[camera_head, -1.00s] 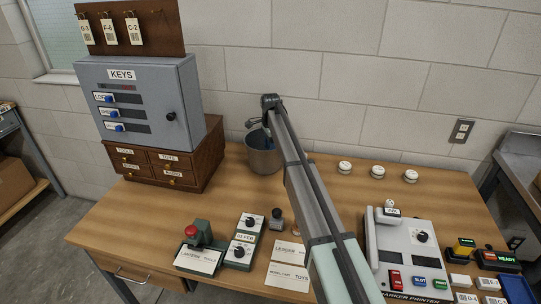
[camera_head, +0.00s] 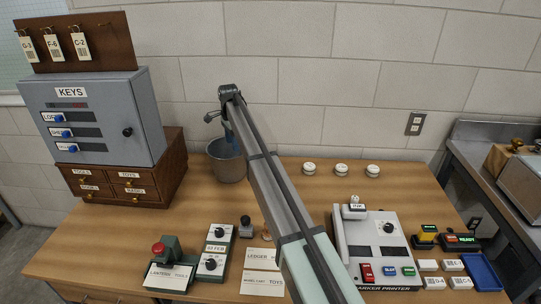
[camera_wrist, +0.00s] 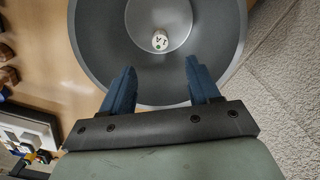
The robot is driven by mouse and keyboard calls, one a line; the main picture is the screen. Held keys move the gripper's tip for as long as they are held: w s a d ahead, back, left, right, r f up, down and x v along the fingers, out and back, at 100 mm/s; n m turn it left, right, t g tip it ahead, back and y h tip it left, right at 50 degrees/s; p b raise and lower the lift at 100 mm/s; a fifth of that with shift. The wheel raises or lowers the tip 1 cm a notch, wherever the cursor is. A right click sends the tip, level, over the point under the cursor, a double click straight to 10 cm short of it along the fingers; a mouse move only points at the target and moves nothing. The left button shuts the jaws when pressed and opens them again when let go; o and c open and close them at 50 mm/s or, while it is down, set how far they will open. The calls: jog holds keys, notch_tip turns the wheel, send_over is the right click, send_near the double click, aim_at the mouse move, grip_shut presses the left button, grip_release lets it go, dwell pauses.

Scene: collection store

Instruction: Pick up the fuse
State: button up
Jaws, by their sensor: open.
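The fuse appears to be the small white piece (camera_wrist: 160,41) with dark markings and a green dot. It lies at the bottom of a round grey metal bin (camera_wrist: 88,38) in the wrist view. The bin (camera_head: 226,169) stands at the back of the table in the head view, where its contents are hidden. My gripper (camera_wrist: 160,68) is open, its two blue fingers apart over the bin's opening. The fuse shows beyond the fingertips, roughly centred between them, and nothing is between the fingers. In the head view my gripper (camera_head: 229,137) is at the bin's mouth, partly hidden by my arm.
A wooden drawer unit (camera_head: 172,180) with a grey key cabinet (camera_head: 110,130) on top stands left of the bin. Several white round pieces, including one (camera_head: 309,167), stand to its right. A marker printer (camera_head: 385,240) and small control boxes (camera_head: 173,268) occupy the front.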

notch_tip(320, 180, up, 6)
jog(key=m, duration=0.5)
send_over(355, 198)
jog(key=f, duration=1.3)
jog(key=shift+d+f, duration=0.25)
jog(key=shift+f, duration=0.15)
jog(key=shift+a+f, duration=0.2)
jog(key=shift+f, duration=2.5)
jog(key=shift+c, duration=0.2)
